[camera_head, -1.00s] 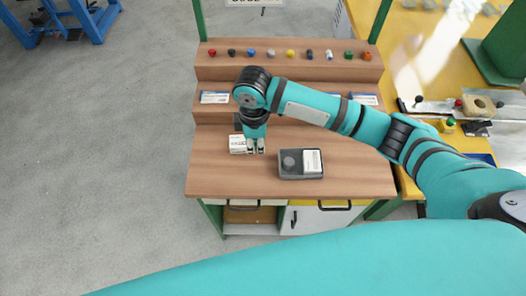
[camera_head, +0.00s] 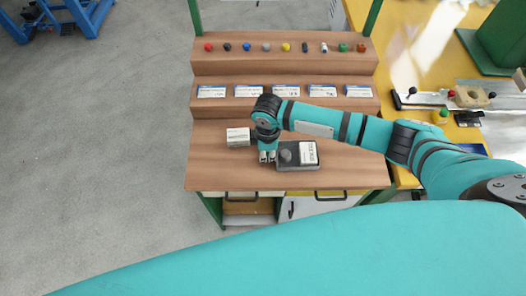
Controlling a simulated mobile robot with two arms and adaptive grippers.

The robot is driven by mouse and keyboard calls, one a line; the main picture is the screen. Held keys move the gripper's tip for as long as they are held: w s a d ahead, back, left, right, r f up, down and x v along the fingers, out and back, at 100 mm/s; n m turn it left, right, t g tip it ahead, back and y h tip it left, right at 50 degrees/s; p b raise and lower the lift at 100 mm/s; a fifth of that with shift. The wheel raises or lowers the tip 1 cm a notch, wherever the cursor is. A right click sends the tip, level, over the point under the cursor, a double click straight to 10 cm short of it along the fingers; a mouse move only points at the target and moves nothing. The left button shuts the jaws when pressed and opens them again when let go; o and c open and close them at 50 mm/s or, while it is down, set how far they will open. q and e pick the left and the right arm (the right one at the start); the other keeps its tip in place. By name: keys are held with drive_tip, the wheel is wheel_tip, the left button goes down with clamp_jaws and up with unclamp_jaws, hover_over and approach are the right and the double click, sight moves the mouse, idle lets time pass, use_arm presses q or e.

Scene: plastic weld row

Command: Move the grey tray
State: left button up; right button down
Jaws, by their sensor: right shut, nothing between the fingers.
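The grey tray (camera_head: 298,166) lies on the wooden bench top, right of its middle. It holds a dark round knob-like item (camera_head: 286,156) on its left and a white labelled box (camera_head: 308,153) on its right. My right gripper (camera_head: 267,157) points down at the tray's left edge, shut with nothing in it. Whether its fingertips touch the tray, I cannot tell. My left gripper is not in view; a broad teal part of my own body fills the bottom of the view.
A white box (camera_head: 238,137) stands on the bench just left of my right gripper. Behind are a step with several labelled cards (camera_head: 248,90) and a higher shelf with several coloured knobs (camera_head: 286,47). The bench's front left (camera_head: 215,175) is clear. A yellow table stands at right.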

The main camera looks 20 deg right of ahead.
sight(333, 156)
drive_tip(key=shift+s+d+r+p, duration=0.1)
drive_tip(key=shift+d+p, duration=0.2)
drive_tip(key=d+p, duration=0.1)
drive_tip(key=d, duration=0.2)
drive_tip(key=s+d+p, duration=0.1)
drive_tip(key=d+p, duration=0.1)
drive_tip(key=s+d+p, duration=0.1)
drive_tip(key=d, duration=0.2)
drive_tip(key=shift+d+r+p, duration=0.2)
drive_tip(key=shift+d+p, duration=0.15)
drive_tip(key=s+d, duration=0.1)
drive_tip(key=d, duration=0.2)
drive_tip(key=d+p, duration=0.1)
drive_tip(key=d, duration=0.3)
drive_tip(key=s+d+p, duration=0.1)
drive_tip(key=d, duration=0.3)
drive_tip(key=shift+s+d+f, duration=0.25)
drive_tip(key=shift+s+f, duration=0.05)
drive_tip(key=shift+a, duration=0.2)
